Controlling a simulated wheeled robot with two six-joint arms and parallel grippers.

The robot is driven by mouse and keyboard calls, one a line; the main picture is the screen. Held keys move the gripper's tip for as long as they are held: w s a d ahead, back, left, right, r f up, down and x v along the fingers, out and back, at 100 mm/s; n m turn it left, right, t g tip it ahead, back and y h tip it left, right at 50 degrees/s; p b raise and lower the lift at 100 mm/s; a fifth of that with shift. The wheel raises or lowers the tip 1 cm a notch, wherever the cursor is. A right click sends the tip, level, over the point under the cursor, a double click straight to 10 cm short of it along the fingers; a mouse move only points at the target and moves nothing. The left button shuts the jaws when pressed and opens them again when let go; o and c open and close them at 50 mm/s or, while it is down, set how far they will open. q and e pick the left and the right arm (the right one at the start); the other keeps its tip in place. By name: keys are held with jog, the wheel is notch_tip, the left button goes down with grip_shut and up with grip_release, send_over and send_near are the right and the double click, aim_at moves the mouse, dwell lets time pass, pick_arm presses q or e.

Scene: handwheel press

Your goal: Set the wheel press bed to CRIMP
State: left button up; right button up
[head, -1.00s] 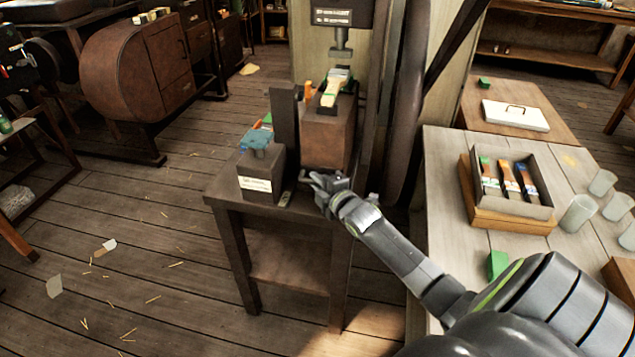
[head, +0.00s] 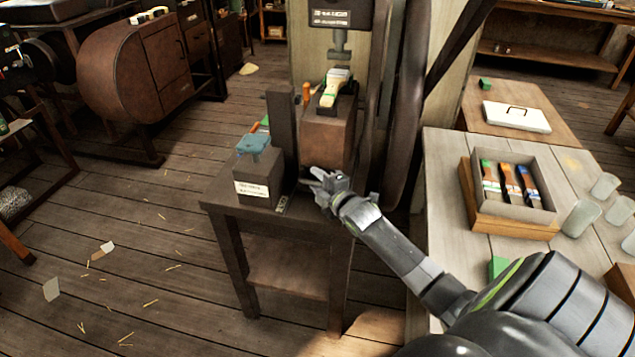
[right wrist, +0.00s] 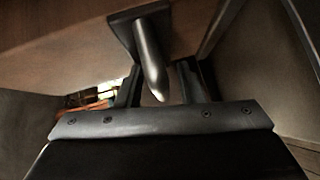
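The wheel press stands on a dark stand (head: 285,222). Its brown bed block (head: 326,140) carries a brush (head: 336,88) in a dark holder, below the press ram (head: 340,45). My right gripper (head: 318,178) is at the lower front of the block. In the right wrist view a grey metal handle (right wrist: 152,62) sticks out of a dark square plate. Its end lies between the two fingers of the right gripper (right wrist: 158,88), which stand apart with gaps beside it. The handwheel and a CRIMP mark cannot be made out. My left gripper is not in view.
A small dark box (head: 258,178) with a white label and teal top stands left of the press, by a dark upright post (head: 281,125). A table (head: 455,265) at the right holds a tray of brushes (head: 540,207) and several cups.

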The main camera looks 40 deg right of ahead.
jog(key=shift+s+a, duration=0.15)
jog(key=shift+s, duration=0.05)
jog(key=s+a+r, duration=0.1)
jog(key=s+r, duration=0.1)
jog(key=s, duration=1.5)
jog(key=shift+r, duration=0.3)
